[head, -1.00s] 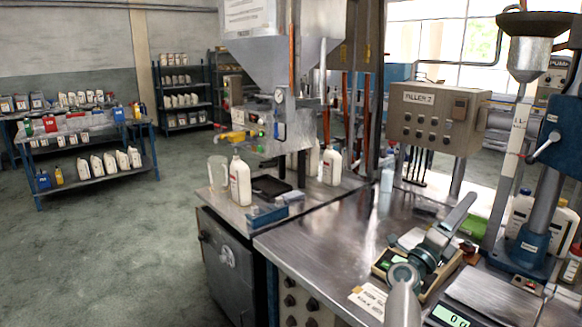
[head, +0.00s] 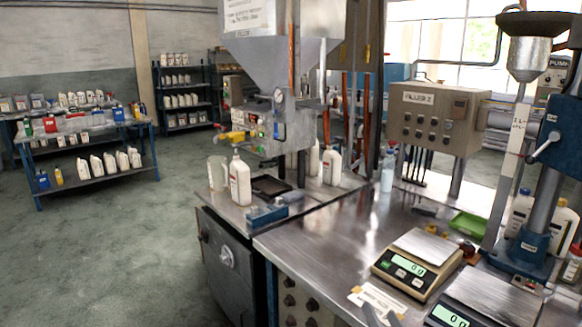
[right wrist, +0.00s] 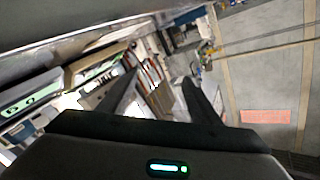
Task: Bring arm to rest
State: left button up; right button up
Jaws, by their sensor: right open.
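My left gripper is in neither view. Most of my right arm is out of the head view.
Two scales (head: 418,262) (head: 480,300) stand at the bench's front right, beside a green tray (head: 470,226) and a blue press column (head: 545,200). White bottles (head: 240,182) stand by the filler. Open floor (head: 120,250) lies to the left.

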jog(key=s+a+f+n+g, duration=0.2)
jog(key=s+f+n+g, duration=0.15)
jog(key=s+f, duration=0.45)
jog(key=s+d+f+n+g+h, duration=0.1)
jog(key=s+f+g, duration=0.25)
jog(key=s, duration=0.65)
jog(key=s+d+f+n+g+h, duration=0.1)
jog(key=s+f+g, duration=0.25)
jog(key=s, duration=0.75)
jog(key=s+d+f+n+g+h, duration=0.1)
jog(key=s+f+g, duration=0.25)
jog(key=s, duration=0.65)
jog(key=w+a+f+t+y, duration=0.1)
jog(key=w+a+f, duration=0.15)
jog(key=f, duration=0.85)
jog(key=w+a+f+t, duration=0.1)
jog(key=w+f, duration=0.2)
jog(key=f, duration=0.9)
jog(key=s+f, duration=0.3)
jog(key=f, duration=0.4)
jog(key=s+a+f+t+y, duration=0.1)
jog(key=s+f, duration=0.2)
jog(key=f, duration=0.5)
jog(key=shift+a+f+n, duration=0.2)
jog(key=shift+a+n, duration=0.1)
jog(key=shift+n, duration=0.05)
jog(key=shift+s, duration=0.1)
